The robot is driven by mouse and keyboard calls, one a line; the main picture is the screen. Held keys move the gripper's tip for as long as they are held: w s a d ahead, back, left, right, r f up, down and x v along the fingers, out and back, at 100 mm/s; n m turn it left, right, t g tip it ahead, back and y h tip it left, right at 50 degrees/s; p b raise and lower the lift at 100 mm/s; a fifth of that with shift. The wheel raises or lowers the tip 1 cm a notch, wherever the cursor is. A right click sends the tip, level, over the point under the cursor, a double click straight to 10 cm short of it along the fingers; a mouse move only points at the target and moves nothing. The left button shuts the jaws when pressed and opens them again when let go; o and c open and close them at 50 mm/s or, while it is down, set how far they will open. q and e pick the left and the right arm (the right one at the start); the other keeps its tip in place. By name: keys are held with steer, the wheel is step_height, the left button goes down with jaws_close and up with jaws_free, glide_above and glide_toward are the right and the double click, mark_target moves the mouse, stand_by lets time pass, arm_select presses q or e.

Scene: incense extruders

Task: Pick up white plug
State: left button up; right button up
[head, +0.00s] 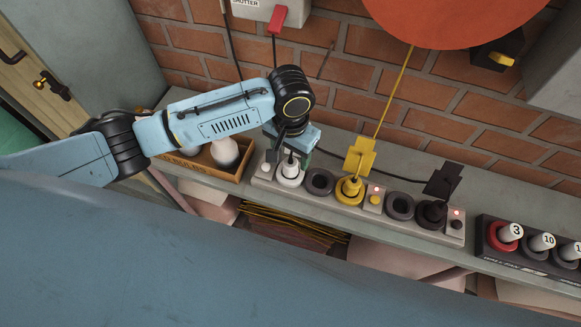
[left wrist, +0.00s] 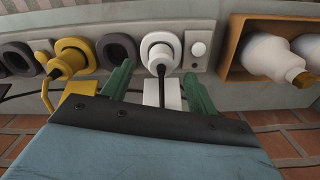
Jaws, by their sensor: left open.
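The white plug (head: 290,173) sits in a white round socket at the left end of the socket strip (head: 328,202). In the left wrist view the white plug (left wrist: 160,62) stands in its socket, with a dark cord and a white tag (left wrist: 162,94) between the green fingers. My left gripper (head: 291,146) is just above the white plug in the head view. In the left wrist view my left gripper (left wrist: 160,88) is open, one green finger on each side of the tag and cord. Its fingertips appear short of the plug. My right gripper is out of view.
A yellow plug (head: 350,187) with a yellow tag (head: 359,155) and a black plug (head: 432,212) sit further right on the strip. Empty dark sockets lie between them. A brick wall (head: 345,75) rises behind.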

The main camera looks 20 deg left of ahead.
mark_target(290, 162)
arm_select(q)
steer(key=shift+w+f+b, duration=0.15)
steer(key=shift+f+b, duration=0.05)
steer(key=shift+f, duration=1.4)
steer(key=shift+w+f+b, duration=0.1)
steer(key=shift+f+b, duration=0.05)
steer(key=shift+f, duration=1.4)
steer(key=shift+c, duration=0.3)
steer(key=c, duration=1)
steer(key=shift+r, duration=0.1)
